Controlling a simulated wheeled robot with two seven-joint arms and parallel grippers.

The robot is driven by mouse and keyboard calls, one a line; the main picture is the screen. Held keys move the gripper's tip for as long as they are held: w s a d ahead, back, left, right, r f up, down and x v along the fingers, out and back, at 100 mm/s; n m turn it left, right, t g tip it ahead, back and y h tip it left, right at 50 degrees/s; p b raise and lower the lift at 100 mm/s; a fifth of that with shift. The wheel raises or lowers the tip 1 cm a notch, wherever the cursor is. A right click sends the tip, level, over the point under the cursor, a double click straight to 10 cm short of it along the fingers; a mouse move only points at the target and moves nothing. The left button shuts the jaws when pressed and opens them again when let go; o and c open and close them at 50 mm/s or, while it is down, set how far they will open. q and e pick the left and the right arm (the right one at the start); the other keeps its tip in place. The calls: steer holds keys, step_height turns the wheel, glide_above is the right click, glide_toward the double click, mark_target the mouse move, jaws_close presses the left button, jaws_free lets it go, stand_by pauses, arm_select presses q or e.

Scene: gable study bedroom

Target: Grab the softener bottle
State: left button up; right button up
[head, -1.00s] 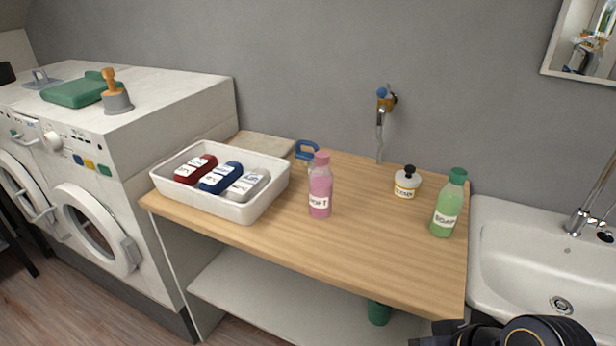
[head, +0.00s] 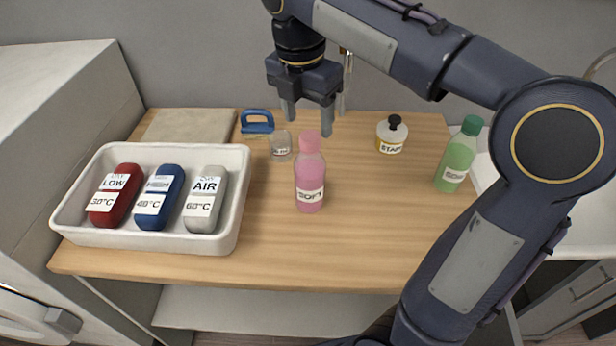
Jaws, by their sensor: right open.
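The softener bottle (head: 310,181) is pink with a pink cap and a white label reading "SOFT". It stands upright on the wooden counter (head: 370,236), right of the white tray. My right gripper (head: 307,118) is open and empty, pointing down. Its fingertips show just above and around the height of the bottle's cap in the picture; whether they are over it or behind it I cannot tell for sure. I see no contact with the bottle. My left gripper is not in view.
A white tray (head: 240,205) holds red, blue and grey labelled items. A small clear jar (head: 281,146) and a blue-handled thing (head: 257,122) stand behind the bottle. A starch jar (head: 391,136) and green soap bottle (head: 457,158) stand right. The counter's front is clear.

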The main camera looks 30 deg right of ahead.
mark_target(310, 136)
steer(key=f, duration=0.5)
steer(key=shift+s+d+b, duration=0.1)
steer(key=shift+d+b, duration=0.1)
steer(key=shift+b, duration=0.15)
jaws_close()
